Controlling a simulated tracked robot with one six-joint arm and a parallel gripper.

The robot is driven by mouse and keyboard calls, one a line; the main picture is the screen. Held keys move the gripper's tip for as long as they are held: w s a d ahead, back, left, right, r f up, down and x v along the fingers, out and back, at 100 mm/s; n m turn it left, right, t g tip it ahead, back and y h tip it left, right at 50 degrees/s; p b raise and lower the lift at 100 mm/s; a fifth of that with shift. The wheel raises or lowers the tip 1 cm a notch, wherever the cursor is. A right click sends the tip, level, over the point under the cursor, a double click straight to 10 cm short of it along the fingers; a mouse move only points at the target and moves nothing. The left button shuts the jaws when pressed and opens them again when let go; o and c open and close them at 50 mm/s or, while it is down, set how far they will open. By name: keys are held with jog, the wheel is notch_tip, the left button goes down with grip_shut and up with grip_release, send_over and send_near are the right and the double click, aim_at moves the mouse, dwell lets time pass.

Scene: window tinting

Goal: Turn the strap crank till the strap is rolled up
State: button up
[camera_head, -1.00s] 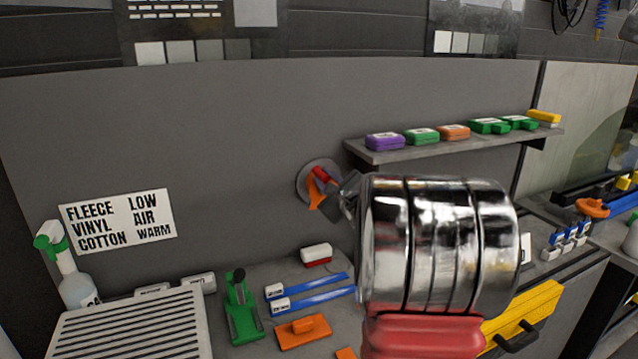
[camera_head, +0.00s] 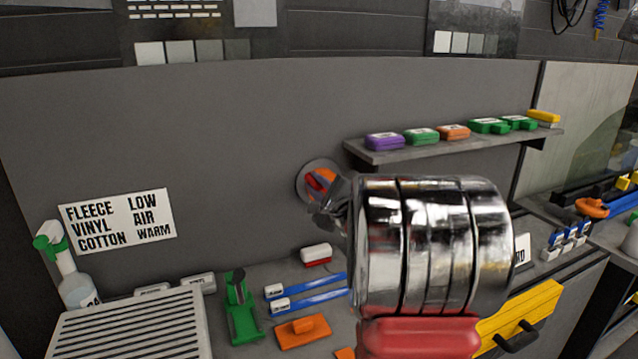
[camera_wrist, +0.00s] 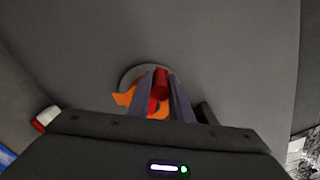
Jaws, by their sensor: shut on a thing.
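The strap crank (camera_head: 319,183) is on the grey wall, a round grey plate with an orange arm and a red handle. My gripper (camera_head: 329,196) is at the crank, and its jaws partly cover it. In the wrist view my gripper (camera_wrist: 164,92) has one finger on each side of the red handle (camera_wrist: 161,80) and is shut on it. The orange arm (camera_wrist: 125,98) shows left of the fingers and between them, against the grey plate. I cannot make out a strap in either view.
A wall shelf (camera_head: 440,145) with several coloured blocks stands out right of the crank. Below are a bench with blue strips (camera_head: 310,292), an orange float (camera_head: 302,329), a green tool (camera_head: 240,312) and a slatted tray (camera_head: 130,325).

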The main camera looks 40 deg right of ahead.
jog(key=shift+w+a+f+n, duration=0.1)
jog(key=shift+a+f+n, duration=0.2)
jog(key=shift+f+n, duration=0.55)
jog(key=shift+w+a+f+n, duration=0.1)
jog(key=shift+a+f+n, duration=0.25)
jog(key=shift+f+n, duration=0.5)
jog(key=shift+w+a+f+n, duration=0.1)
jog(key=shift+a+f+n, duration=0.2)
jog(key=shift+f+n, duration=0.5)
jog(key=shift+r, duration=0.2)
jog(key=shift+f+n, duration=0.1)
jog(key=shift+n, duration=0.2)
notch_tip(320, 180, down, 6)
jog(key=d+n, duration=0.2)
jog(key=n, duration=0.4)
jog(key=shift+s+d+r+n, duration=0.2)
jog(key=shift+s+r+n, duration=0.05)
jog(key=shift+s+n, duration=0.15)
